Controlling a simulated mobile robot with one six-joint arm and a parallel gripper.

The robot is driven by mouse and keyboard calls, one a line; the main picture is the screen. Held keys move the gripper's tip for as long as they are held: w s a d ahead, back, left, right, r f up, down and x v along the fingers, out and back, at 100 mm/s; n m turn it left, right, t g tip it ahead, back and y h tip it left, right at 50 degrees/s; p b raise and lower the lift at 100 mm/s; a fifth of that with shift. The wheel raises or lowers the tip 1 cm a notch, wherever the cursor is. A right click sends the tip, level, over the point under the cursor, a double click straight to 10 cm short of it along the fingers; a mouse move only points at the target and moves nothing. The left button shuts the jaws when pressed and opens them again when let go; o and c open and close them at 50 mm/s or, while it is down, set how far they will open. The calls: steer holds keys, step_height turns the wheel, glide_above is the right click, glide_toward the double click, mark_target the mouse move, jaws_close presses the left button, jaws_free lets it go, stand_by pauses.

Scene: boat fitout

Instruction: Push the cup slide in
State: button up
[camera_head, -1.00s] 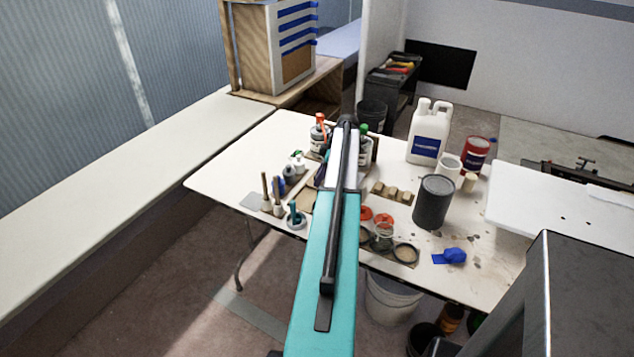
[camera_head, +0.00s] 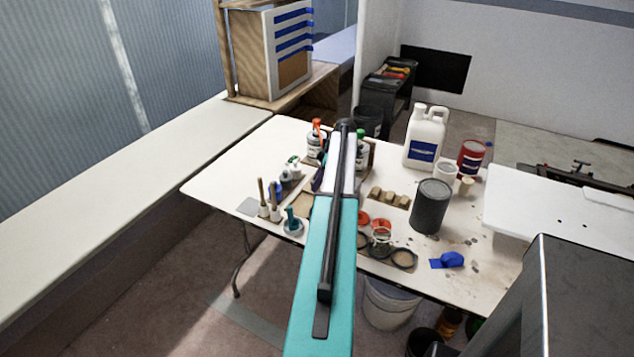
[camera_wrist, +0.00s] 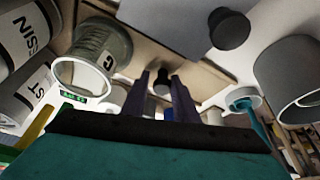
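My gripper shows in the wrist view (camera_wrist: 165,98), its two dark fingers apart with a gap between them. A small dark knob (camera_wrist: 162,82) shows in that gap, on or in front of a tan board (camera_wrist: 195,72); I cannot tell whether the fingers touch it. A ribbed clear cup (camera_wrist: 103,48) with a letter label is at the upper left, near the board. I cannot clearly make out which part is the cup slide.
A grey plate (camera_wrist: 175,18) and a round dark knob (camera_wrist: 229,28) are above the fingers in the wrist view. Bottles (camera_wrist: 25,40) crowd the left and a grey cylinder (camera_wrist: 290,80) the right. A dark can (camera_head: 430,207) and white jug (camera_head: 424,138) stand on the table.

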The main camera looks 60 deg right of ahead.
steer(key=b+v, duration=0.2)
steer(key=v, duration=1.1)
steer(key=shift+r+b, duration=0.3)
steer(key=shift+s, duration=0.1)
